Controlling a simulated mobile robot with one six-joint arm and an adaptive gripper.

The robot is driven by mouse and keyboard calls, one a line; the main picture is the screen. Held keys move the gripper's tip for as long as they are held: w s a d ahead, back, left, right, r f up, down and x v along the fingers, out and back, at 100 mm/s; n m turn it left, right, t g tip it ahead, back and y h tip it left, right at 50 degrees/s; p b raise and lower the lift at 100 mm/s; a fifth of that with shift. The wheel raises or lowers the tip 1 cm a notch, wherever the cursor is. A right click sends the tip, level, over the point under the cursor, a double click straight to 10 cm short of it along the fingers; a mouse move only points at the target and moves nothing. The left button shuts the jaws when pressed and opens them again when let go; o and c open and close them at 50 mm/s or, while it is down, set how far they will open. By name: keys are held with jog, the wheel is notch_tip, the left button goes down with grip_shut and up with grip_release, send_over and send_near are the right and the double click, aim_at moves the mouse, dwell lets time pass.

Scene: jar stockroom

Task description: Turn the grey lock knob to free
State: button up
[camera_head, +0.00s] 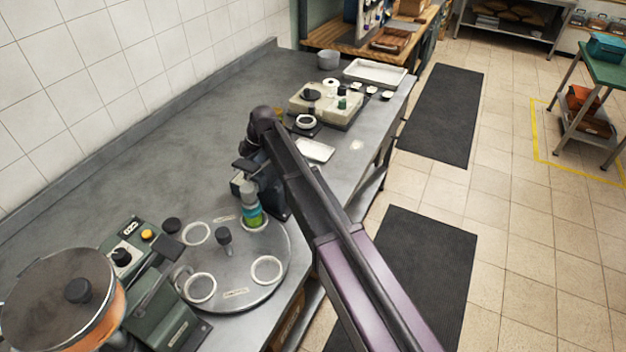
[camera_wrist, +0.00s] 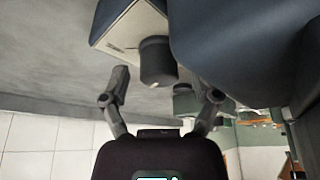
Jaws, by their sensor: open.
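The lock knob (camera_wrist: 157,62), a dark grey round knob with a short white mark on its rim, shows in the wrist view. It sticks out from a housing with a pale labelled face (camera_wrist: 127,32). My gripper (camera_wrist: 167,85) is open, with one finger on each side of the knob in the picture. I see gaps between the knob and both fingers; how far the knob reaches in depth between them I cannot tell. In the head view my arm comes down over a dark station at the turntable's back edge, and the knob cannot be made out there.
A round grey turntable (camera_head: 236,280) with ring holders carries a jar with green and teal layers (camera_head: 251,208). A control box (camera_head: 128,250) and a lidded pot (camera_head: 62,300) stand at the near left. A large dark blue body (camera_wrist: 235,50) is close right of the knob. The bench by the wall is clear.

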jog(key=shift+n, duration=0.3)
